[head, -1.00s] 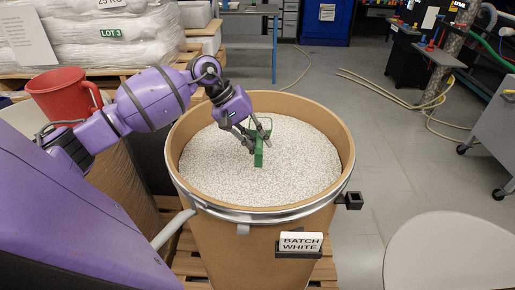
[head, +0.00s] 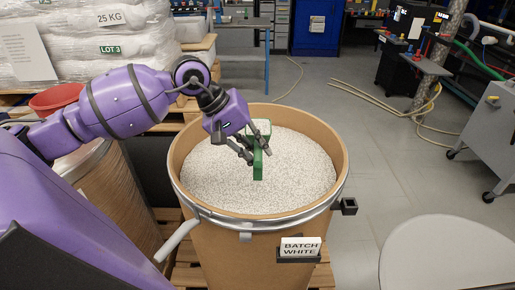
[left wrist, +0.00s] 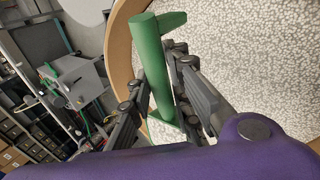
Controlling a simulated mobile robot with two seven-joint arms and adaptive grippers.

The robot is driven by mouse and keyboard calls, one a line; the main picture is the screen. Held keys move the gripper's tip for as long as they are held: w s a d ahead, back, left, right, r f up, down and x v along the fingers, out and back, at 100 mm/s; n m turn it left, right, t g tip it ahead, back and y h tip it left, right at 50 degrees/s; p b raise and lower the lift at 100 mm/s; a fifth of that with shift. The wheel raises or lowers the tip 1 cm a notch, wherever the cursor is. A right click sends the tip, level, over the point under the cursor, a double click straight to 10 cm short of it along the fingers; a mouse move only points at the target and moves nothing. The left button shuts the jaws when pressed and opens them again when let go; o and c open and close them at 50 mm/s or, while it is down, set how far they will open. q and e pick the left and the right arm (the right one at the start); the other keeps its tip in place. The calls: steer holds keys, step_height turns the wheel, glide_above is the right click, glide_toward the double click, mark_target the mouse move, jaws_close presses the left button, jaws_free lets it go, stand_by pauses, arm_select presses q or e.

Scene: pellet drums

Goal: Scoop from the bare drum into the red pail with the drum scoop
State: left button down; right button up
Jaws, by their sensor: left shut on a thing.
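The bare drum (head: 256,232) is a brown fibre drum with a metal rim band, open and full of white pellets (head: 215,178), labelled BATCH WHITE. My left gripper (head: 257,153) is over the drum, shut on the handle of the green drum scoop (head: 258,167). The scoop bowl, on the far side of the fingers, shows white pellets in it. The left wrist view shows the green handle (left wrist: 153,62) between the fingers. My right gripper is out of view.
Another brown drum (head: 105,190) stands below the pail at left. Stacked white sacks (head: 90,40) sit on a pallet behind. A black bracket (head: 348,206) sticks out from the drum's right side. Open grey floor lies to the right, with loose hoses and a grey cabinet (head: 490,130).

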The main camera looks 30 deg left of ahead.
mark_target(258, 152)
arm_select(q)
steer(key=shift+s+d+r, duration=0.45)
steer(key=shift+s+r, duration=0.1)
steer(key=shift+s, duration=0.15)
steer(key=shift+s+d+r, duration=0.4)
steer(key=shift+s+r, duration=0.15)
steer(key=shift+s, duration=0.15)
